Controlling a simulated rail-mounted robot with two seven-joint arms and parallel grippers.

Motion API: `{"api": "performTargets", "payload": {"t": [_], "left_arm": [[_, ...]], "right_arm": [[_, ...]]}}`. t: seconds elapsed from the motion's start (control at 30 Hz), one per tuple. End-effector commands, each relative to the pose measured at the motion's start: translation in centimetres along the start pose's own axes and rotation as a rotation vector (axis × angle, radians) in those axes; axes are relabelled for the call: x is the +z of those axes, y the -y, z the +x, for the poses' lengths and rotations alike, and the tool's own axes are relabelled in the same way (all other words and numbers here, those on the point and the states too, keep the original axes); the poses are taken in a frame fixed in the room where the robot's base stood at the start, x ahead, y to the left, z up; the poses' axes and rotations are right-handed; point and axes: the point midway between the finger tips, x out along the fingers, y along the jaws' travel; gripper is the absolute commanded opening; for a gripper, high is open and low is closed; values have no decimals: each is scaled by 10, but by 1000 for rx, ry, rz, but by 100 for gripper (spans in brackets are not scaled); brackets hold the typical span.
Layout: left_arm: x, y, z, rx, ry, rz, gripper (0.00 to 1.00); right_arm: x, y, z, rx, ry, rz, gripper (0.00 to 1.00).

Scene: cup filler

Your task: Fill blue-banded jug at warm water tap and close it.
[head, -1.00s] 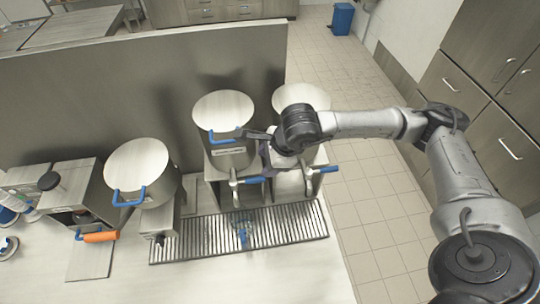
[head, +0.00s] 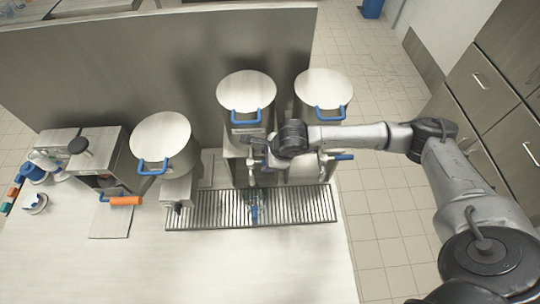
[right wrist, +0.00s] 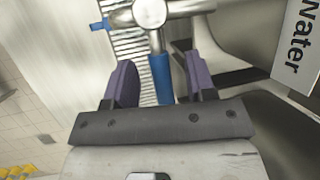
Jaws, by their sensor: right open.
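A small jug with blue on it (head: 254,212) stands on the slatted drip tray, below the left of two taps; its water level is too small to tell. The left tap (head: 251,172) sits under a tall steel urn (head: 247,115) and is partly hidden by my right gripper (head: 262,152). In the right wrist view my right gripper (right wrist: 161,85) is open, its purple-grey fingers on either side of a blue tap lever (right wrist: 160,78). A metal tap body (right wrist: 152,13) is just beyond. My left gripper is not in view.
The right tap has a blue lever (head: 343,157) near my right wrist, under a second urn (head: 323,92). A third urn (head: 162,145) and an orange-handled item (head: 124,200) are left. The drip tray (head: 200,212) borders bare counter. A partition (head: 140,70) stands behind.

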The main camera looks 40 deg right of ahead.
Motion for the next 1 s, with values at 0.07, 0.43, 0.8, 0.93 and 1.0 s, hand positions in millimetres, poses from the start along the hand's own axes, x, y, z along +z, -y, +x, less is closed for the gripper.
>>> {"api": "performTargets", "payload": {"t": [0.07, 0.43, 0.8, 0.93, 1.0], "left_arm": [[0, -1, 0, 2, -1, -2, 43], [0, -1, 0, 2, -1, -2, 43], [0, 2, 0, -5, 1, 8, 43], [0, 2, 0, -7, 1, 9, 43], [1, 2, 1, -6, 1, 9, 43]], "right_arm": [[0, 0, 1, 0, 0, 0, 51], [0, 0, 0, 0, 0, 0, 32], [0, 0, 0, 0, 0, 0, 0], [0, 0, 0, 0, 0, 1, 0], [0, -2, 1, -6, -3, 14, 0]]}}
